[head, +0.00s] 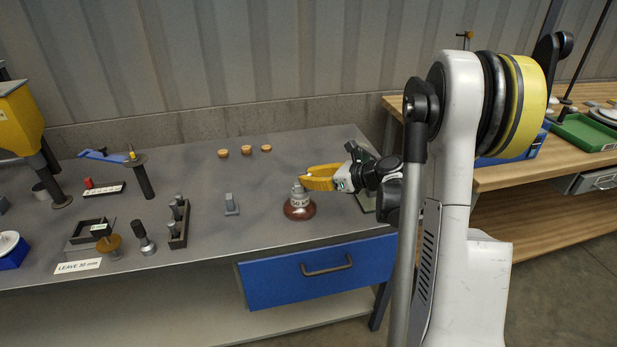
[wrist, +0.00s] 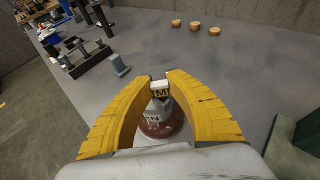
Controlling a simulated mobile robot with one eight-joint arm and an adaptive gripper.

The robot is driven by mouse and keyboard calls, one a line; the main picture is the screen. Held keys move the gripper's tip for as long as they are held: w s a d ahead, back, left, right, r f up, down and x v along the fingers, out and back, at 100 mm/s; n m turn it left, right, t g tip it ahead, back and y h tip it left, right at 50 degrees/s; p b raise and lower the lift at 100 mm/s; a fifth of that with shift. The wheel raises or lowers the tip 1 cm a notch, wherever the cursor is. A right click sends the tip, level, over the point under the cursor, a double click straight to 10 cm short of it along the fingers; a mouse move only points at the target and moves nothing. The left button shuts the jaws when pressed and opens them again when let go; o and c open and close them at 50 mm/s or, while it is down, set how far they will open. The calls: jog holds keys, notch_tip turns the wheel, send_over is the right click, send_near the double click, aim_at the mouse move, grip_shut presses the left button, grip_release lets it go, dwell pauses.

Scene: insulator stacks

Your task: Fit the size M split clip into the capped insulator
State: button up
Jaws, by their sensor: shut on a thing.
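The capped insulator (head: 299,211) stands upright near the front of the grey bench, with a reddish-brown skirt and a lettered grey cap. In the wrist view the insulator (wrist: 163,130) shows between and below the fingers. My gripper (head: 303,184) reaches in from the right, its yellow fingers just over the cap. In the wrist view my gripper (wrist: 162,84) is shut on the split clip (wrist: 161,92), a small pale piece marked M. The clip is directly above the cap or against it; I cannot tell whether it touches. Its lower end is hidden.
A grey clip-like piece (head: 231,205) stands to the left, beside a dark rack (head: 179,222) of grey parts. Several tan discs (head: 246,150) lie at the back. A blue drawer (head: 318,271) is below the bench's front edge.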

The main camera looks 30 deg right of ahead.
jog(key=o, duration=0.9)
jog(key=v, duration=1.2)
